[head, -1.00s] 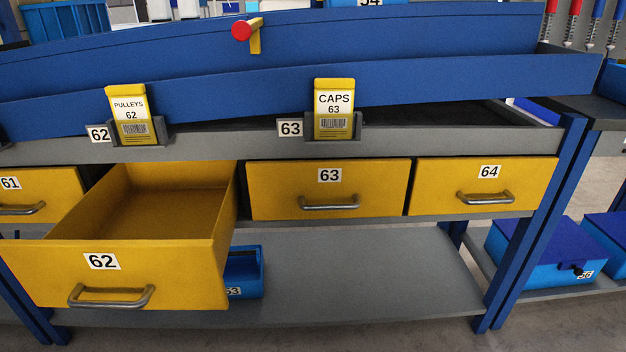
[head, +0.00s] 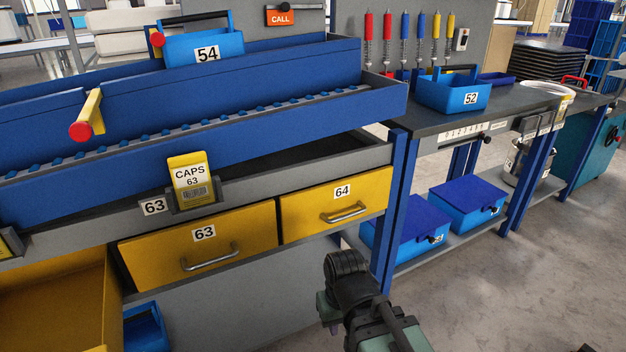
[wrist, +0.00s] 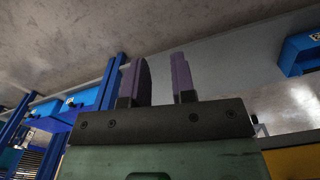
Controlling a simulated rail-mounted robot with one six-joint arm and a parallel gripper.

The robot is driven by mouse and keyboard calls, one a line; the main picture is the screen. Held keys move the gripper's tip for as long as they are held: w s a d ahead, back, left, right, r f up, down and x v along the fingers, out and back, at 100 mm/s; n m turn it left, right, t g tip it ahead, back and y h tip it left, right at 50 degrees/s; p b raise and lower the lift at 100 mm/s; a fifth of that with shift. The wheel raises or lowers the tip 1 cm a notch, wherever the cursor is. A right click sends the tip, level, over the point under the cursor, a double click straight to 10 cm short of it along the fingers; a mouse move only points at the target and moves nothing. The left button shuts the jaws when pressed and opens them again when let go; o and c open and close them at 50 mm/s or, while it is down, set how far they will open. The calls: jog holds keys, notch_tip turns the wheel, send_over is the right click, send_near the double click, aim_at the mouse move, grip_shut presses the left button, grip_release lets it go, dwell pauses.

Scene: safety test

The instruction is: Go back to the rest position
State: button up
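My gripper (wrist: 162,78) shows in the wrist view with its two dark fingers apart and nothing visible between them, so it is open and empty. In the head view a dark part of my arm shows at the lower middle, in front of the workbench's right leg; the fingertips cannot be made out there. The open yellow drawer (head: 55,285), partly cut off, is at the lower left of the head view, well left of my arm. Drawers 63 (head: 150,258) and 64 (head: 310,210) are shut.
Blue lidded boxes (head: 468,205) sit on the low shelf at right. Blue tote 52 (head: 440,97) stands on the side bench, tote 54 (head: 180,50) above the blue trough (head: 240,120). A dark blue leg (head: 392,200) is near my arm. Open floor (head: 530,280) lies at right.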

jog(key=w+d+r+m+p, duration=0.2)
jog(key=d+r+m+p, duration=0.15)
jog(key=d, duration=0.95)
notch_tip(320, 180, up, 37)
jog(key=a+p, duration=0.1)
jog(key=p, duration=3.5)
jog(key=shift+s, duration=0.2)
